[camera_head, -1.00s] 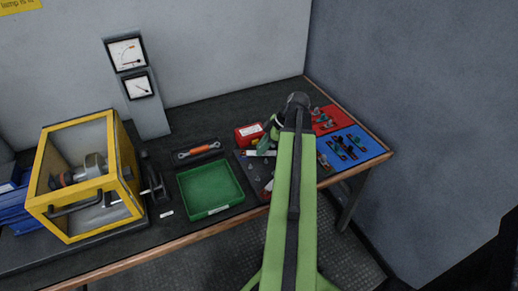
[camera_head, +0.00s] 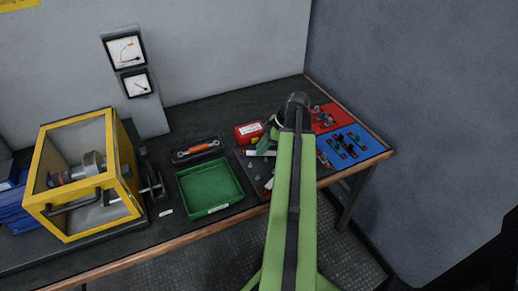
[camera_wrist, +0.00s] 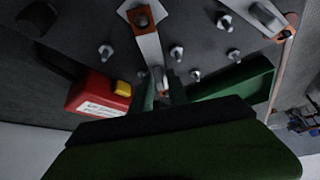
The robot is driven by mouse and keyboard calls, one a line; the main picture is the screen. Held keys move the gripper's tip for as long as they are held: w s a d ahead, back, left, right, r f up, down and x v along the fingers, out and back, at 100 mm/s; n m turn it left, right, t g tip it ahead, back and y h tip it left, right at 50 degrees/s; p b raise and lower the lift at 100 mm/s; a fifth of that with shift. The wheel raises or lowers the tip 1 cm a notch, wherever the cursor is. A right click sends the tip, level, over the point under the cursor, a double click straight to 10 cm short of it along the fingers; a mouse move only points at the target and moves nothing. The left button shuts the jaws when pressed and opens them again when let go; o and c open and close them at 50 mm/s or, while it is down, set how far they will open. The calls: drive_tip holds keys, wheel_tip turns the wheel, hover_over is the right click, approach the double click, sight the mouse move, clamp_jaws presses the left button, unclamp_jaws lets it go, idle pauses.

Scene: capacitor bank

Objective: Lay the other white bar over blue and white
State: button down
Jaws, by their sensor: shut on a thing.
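My gripper (camera_wrist: 164,92) is shut on a white bar (camera_wrist: 152,50) in the wrist view, gripping it near its lower end. The bar's other end has a copper-coloured piece with a dark hole or nut (camera_wrist: 141,18). The bar lies close over a grey panel (camera_wrist: 200,25) with several metal studs; whether it touches them I cannot tell. A second pale bar (camera_wrist: 264,14) lies at the upper right. In the head view my gripper (camera_head: 268,140) is over the panel (camera_head: 256,176), partly hidden by my arm. Blue and white marks on the studs are too small to make out.
A red box (camera_head: 249,133) stands just behind the panel and is close to my gripper in the wrist view (camera_wrist: 98,96). A green tray (camera_head: 210,187) is left of the panel. Red (camera_head: 325,118) and blue (camera_head: 372,145) mats with small parts lie to the right.

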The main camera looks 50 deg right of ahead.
drive_tip(key=shift+f, duration=0.15)
drive_tip(key=c, duration=1.2)
unclamp_jaws()
drive_tip(key=shift+w, duration=0.1)
drive_tip(key=p+v, duration=1.5)
drive_tip(key=v, duration=0.2)
drive_tip(key=shift+r, duration=0.3)
